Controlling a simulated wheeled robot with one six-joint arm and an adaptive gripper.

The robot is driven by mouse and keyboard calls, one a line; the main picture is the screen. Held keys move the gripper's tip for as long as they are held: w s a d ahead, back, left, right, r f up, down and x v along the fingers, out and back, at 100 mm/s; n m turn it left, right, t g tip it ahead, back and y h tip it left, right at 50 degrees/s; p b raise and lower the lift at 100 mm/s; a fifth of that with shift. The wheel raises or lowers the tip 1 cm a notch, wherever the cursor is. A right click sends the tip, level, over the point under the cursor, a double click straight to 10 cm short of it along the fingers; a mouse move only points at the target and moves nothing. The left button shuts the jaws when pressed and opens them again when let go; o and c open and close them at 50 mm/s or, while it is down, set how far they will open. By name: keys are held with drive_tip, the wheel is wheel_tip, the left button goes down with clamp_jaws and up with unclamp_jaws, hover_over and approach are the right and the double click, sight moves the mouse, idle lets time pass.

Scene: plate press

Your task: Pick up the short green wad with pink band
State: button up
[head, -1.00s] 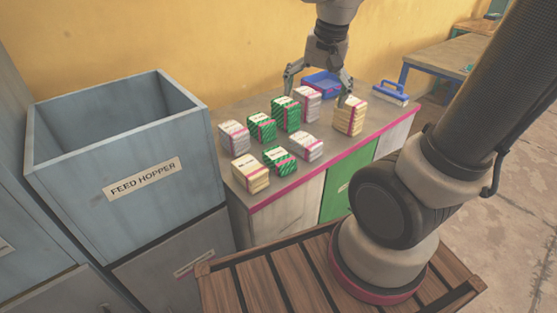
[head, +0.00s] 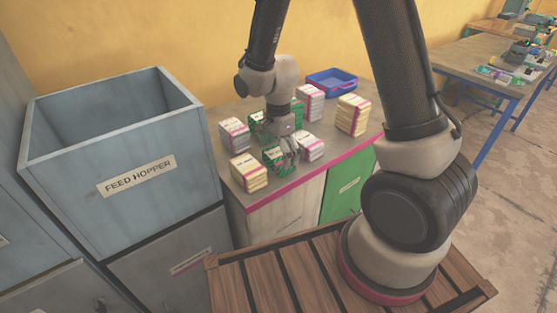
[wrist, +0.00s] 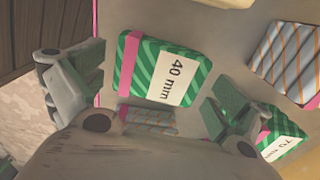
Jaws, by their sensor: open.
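The short green wad with a pink band (head: 274,159) lies at the front of the grey counter. In the wrist view this green striped wad (wrist: 150,72) carries a "40 mm" label, and its pink band is at the left end. My gripper (head: 288,150) is low over the counter at this wad, and partly hides it in the head view. In the wrist view my gripper (wrist: 152,92) is open, one finger to the left of the wad and one to its lower right. It holds nothing.
A second green wad (wrist: 283,135), labelled 70 mm, is close beside the right finger. White wads (head: 234,133) and cream wads (head: 249,172) stand around. The blue tray (head: 332,82) is at the back. The feed hopper (head: 110,150) stands at the left.

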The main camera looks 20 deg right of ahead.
sight(279, 155)
drive_tip(key=shift+f, duration=0.6)
drive_tip(key=c, duration=0.8)
drive_tip(key=shift+r, duration=0.1)
wheel_tip(279, 155, up, 10)
drive_tip(key=shift+f, duration=0.1)
